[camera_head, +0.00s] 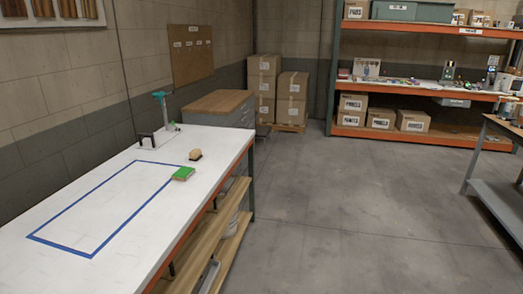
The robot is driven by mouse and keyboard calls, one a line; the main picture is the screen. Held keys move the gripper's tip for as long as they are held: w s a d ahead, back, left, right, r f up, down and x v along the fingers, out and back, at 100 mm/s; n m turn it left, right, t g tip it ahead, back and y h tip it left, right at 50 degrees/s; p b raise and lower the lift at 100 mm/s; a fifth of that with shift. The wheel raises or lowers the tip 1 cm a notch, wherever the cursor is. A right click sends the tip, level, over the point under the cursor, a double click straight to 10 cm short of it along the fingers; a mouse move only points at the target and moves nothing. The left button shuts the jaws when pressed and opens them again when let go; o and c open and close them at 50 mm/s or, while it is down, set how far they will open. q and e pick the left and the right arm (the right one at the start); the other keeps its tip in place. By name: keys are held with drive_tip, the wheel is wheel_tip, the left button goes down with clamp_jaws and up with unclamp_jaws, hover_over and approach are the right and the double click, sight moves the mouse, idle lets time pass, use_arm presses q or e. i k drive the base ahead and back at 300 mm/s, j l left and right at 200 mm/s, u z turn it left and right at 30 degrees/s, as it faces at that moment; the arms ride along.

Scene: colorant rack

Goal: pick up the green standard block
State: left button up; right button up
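A small green block (183,174) lies on the white-topped workbench (145,262) at the left. It sits at the far right corner of a blue tape rectangle (108,204), over or beside the tape. I cannot tell from this view whether it is the standard block. Neither of my grippers is in view.
A tan brush-like block (196,154) lies just beyond the green block. A teal-topped stand (161,105) is at the bench's far end. A wooden-topped cabinet (218,102) stands behind. Orange shelving (420,90) is at the back right. The grey floor (350,210) is clear.

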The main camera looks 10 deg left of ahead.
sight(183, 174)
drive_tip(key=i+u, duration=0.15)
drive_tip(key=i, duration=0.25)
drive_tip(key=i+l+u, duration=0.15)
drive_tip(key=i, duration=0.3)
drive_tip(key=i+l+u, duration=0.15)
drive_tip(key=i, duration=0.25)
drive_tip(key=i+l+u, duration=0.15)
drive_tip(key=i, duration=0.25)
